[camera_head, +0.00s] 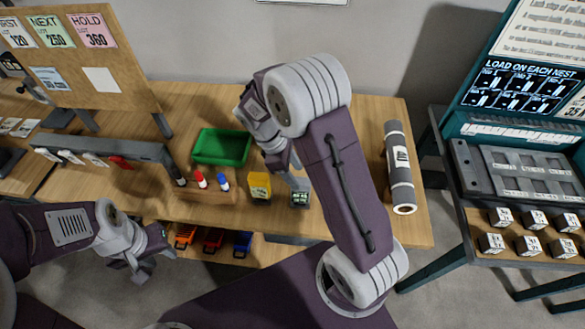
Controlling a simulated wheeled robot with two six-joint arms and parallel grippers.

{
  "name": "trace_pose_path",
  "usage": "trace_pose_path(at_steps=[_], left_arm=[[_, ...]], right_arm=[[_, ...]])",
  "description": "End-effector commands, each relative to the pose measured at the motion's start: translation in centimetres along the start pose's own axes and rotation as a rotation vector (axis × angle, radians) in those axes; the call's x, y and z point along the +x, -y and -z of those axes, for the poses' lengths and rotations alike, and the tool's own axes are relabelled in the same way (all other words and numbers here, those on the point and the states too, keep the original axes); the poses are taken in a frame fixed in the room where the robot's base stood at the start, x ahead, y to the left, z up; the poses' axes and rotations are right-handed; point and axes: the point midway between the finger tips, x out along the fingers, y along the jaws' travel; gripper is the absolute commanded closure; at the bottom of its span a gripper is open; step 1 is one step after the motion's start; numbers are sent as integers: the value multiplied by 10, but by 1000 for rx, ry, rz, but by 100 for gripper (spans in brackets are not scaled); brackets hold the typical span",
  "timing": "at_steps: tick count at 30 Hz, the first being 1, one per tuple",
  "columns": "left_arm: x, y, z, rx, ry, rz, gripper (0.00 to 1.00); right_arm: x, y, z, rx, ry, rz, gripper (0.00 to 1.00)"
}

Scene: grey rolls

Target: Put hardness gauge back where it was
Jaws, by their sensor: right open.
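A small dark device with a greenish face (300,199), which may be the hardness gauge, lies near the front edge of the wooden table. My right gripper (295,178) is open and points down just behind and above this device. My arm hides part of the area, and I cannot tell whether the fingers touch it. A grey roll with a white label (399,165) lies on the right side of the table. My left gripper (153,268) is open and empty in front of the table at the lower left.
A green tray (222,147), a wooden holder with red and blue-capped markers (209,195) and a yellow block (259,186) stand left of the device. A grey rail (105,150) and a notice board (85,60) are further left. A separate bench (520,255) stands right.

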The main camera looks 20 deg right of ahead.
Motion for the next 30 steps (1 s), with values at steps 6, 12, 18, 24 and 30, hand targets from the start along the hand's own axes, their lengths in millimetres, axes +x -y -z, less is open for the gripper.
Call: trace_pose_path(at_steps=[6, 12, 18, 24, 30], left_arm=[[-1, 0, 0, 0, 0, 0, 64], [-1, 0, 0, 0, 0, 0, 64], [-1, 0, 0, 0, 0, 0, 64], [-1, 0, 0, 0, 0, 0, 64], [0, 0, 0, 0, 0, 0, 64]], right_arm=[[-25, 0, 0, -1, 0, -1, 47], [-26, 12, -4, 99, -57, 12, 47], [-20, 72, -20, 695, -338, 105, 47], [-13, 97, -30, 1034, -461, 168, 47], [-13, 98, -30, 1045, -463, 171, 47]])
